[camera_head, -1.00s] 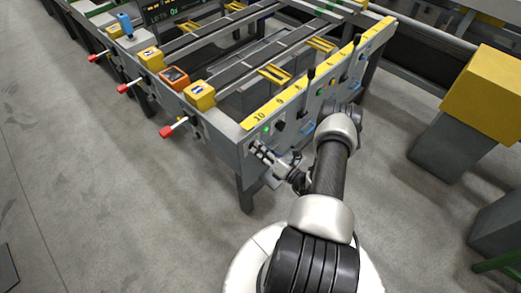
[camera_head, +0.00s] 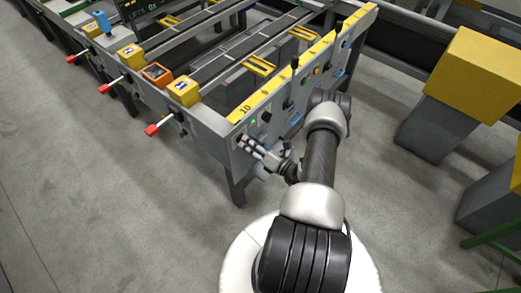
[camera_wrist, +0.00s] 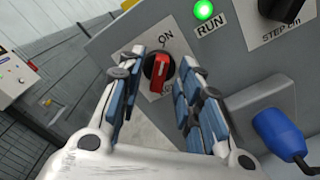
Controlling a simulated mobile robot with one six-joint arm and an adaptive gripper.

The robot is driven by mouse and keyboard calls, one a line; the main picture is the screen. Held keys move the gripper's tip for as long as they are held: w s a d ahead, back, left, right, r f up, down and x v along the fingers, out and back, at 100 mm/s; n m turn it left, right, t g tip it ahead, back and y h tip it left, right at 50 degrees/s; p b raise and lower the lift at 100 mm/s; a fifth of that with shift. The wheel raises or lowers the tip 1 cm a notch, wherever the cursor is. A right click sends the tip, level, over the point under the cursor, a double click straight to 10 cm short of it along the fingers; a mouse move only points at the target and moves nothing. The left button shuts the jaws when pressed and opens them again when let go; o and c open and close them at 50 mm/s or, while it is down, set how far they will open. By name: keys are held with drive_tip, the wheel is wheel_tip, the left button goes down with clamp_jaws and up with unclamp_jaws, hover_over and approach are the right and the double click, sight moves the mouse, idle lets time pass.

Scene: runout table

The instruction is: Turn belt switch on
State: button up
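The belt switch (camera_wrist: 158,70) is a black round knob with a red handle on a pale plate marked ON, on the grey panel in the wrist view. Its red handle slants slightly from vertical. My gripper (camera_wrist: 160,75) is open, with blue-padded fingers on either side of the switch in that view. I cannot tell whether a finger touches it. In the head view my gripper (camera_head: 250,147) is at the left end of the table's front panel (camera_head: 222,140), and the switch is not clearly visible there.
A lit green RUN lamp (camera_wrist: 203,10) is above right of the switch. Red-tipped levers (camera_head: 151,130) stick out from the table's left side. The floor to the left is open.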

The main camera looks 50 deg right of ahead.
drive_tip(key=s, duration=1.1)
drive_tip(key=shift+d, duration=0.4)
